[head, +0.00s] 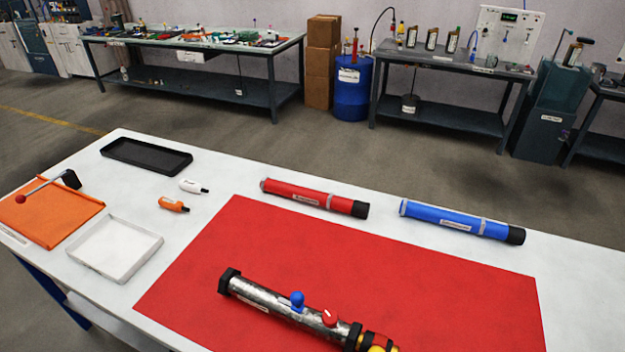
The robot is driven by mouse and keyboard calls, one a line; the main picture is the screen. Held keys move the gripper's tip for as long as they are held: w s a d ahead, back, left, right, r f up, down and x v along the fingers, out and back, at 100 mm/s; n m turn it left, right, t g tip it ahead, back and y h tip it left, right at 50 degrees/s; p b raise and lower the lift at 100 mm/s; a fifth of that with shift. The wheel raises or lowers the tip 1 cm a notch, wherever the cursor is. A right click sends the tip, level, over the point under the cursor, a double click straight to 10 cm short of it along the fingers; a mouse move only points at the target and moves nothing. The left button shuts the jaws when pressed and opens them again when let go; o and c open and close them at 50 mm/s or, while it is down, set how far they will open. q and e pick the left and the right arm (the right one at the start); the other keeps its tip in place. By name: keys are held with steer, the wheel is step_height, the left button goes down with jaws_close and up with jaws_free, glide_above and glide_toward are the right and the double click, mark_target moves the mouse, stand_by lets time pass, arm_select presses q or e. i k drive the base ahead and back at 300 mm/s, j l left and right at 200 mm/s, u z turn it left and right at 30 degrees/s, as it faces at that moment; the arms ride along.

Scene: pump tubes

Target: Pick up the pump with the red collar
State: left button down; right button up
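A silver metal pump (275,301) lies on its side across the red mat (390,260), slanting down to the right. It has a black cap at its left end, a blue knob (297,301) and a red fitting on top. Black, red and yellow bands show at its right end, which is cut off by the bottom edge of the picture. A red band among them looks like a collar. Neither of my grippers is in view.
A red tube (310,197) and a blue tube (455,221) lie behind the mat. A black tray (147,156), a white tray (114,248), two small bottles and an orange board (50,217) with a red-knobbed lever are at left. Mat around the pump is bare.

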mark_target(350, 336)
steer(key=z, duration=0.7)
steer(key=k+j+z, duration=0.5)
steer(key=z, duration=0.2)
steer(key=k+j+z, duration=0.3)
